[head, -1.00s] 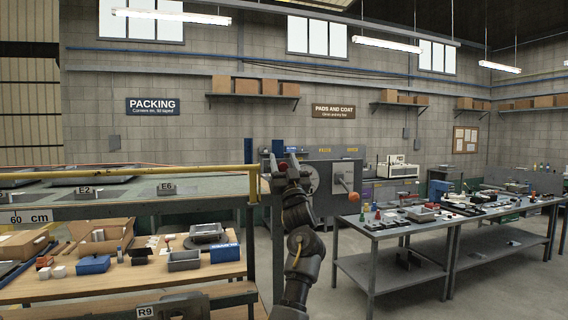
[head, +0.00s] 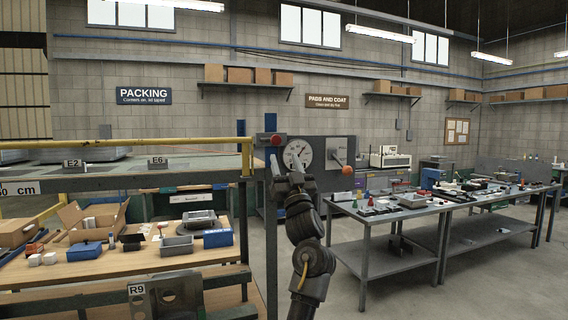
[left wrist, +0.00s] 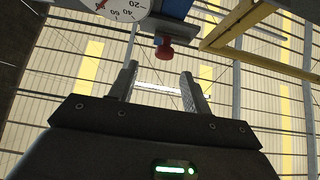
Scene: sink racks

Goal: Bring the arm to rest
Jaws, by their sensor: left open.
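My left gripper (head: 285,167) is raised at the middle of the head view, in front of the grey panel with a round dial (head: 299,153). In the left wrist view its two fingers (left wrist: 163,88) stand apart with nothing between them. A red knob (left wrist: 164,48) shows beyond the fingertips there, and the dial (left wrist: 122,8) is partly cut off at the top. My left arm rises from the bottom of the head view and bends at the elbow. My right gripper is not in view.
A yellow rail (head: 120,143) runs left of the gripper above a shelf edge. Below it a wooden bench (head: 130,263) holds a cardboard box, blue boxes and grey trays. A metal table (head: 390,215) with small parts stands at the right. The floor between shows free room.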

